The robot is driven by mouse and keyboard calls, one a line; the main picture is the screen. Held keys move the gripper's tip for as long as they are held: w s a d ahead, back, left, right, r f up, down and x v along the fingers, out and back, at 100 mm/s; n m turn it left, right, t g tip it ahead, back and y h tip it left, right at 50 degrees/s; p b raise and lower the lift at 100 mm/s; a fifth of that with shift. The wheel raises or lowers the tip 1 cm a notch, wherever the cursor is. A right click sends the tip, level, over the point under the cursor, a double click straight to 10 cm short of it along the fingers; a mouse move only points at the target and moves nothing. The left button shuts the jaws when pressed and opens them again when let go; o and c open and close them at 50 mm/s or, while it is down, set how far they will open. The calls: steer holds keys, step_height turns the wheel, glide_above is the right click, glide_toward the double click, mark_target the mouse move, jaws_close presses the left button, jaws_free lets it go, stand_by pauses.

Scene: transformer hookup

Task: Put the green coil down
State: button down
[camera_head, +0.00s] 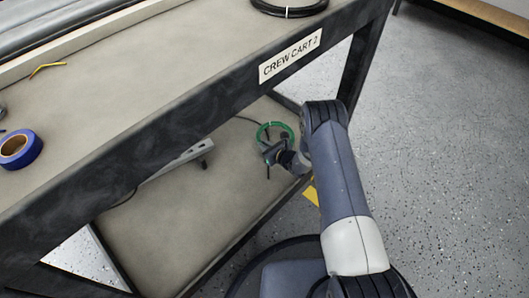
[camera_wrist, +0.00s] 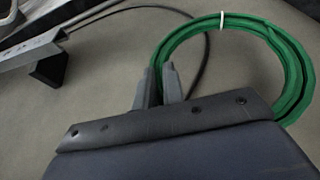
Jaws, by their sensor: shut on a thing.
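The green coil (camera_head: 262,131) is a ring of green cable with a white tie (camera_wrist: 222,22). In the head view it is over the lower shelf (camera_head: 165,215) of the cart, near its right end. My gripper (camera_head: 272,152) reaches in under the top shelf. In the wrist view my gripper (camera_wrist: 160,82) is shut on the near left side of the green coil (camera_wrist: 290,60). The coil appears roughly flat, close to the shelf surface. I cannot tell whether it touches the shelf. Part of the coil is hidden behind the gripper body.
A grey metal device (camera_head: 185,160) with a dark cable lies left on the lower shelf. Bare shelf shows between.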

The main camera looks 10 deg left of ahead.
steer(key=shift+f+b, duration=0.55)
steer(key=shift+f, duration=0.85)
steer(key=shift+f, duration=0.15)
steer(key=c, duration=1.5)
jaws_free()
steer(key=shift+s, duration=0.1)
steer(key=p+v, duration=0.3)
steer(key=v, duration=0.3)
steer(key=shift+s+d+r, duration=0.1)
steer(key=shift+d+r, duration=0.15)
steer(key=shift+r, duration=0.05)
steer(key=shift+s+d, duration=0.25)
steer(key=shift+s, duration=0.1)
steer(key=shift+o, duration=0.2)
